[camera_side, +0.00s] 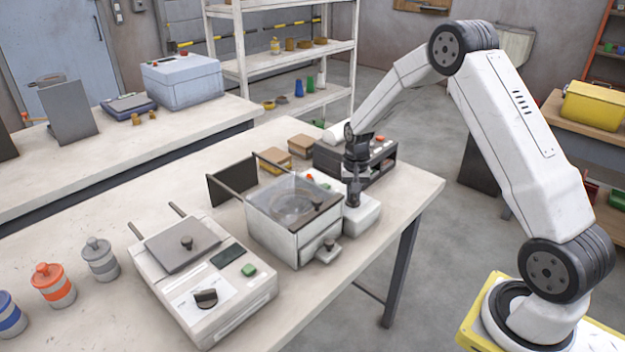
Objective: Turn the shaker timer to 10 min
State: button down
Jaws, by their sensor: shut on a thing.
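The shaker appears to be the box-shaped machine with a clear top (297,203) in the middle of the table. A round pan shows through its top. A white control housing (362,219) is attached at its right side. My gripper (353,203) points straight down at this housing and is shut on what appears to be the timer knob. The fingers hide the knob, so its pointer and the scale cannot be read.
A white machine with a black dial knob (206,298) stands at the front left. Several lidded jars, including an orange one (53,285), stand left of it. A dark open rack (375,158) and brown boxes (303,146) are behind my gripper. The table's right end (412,190) is clear.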

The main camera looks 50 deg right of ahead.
aim_at(353, 194)
jog(key=shift+m, duration=1.4)
jog(key=c, duration=0.6)
grip_release()
jog(key=shift+c, duration=0.2)
jog(key=shift+r, duration=0.1)
jog(key=shift+r, duration=3.85)
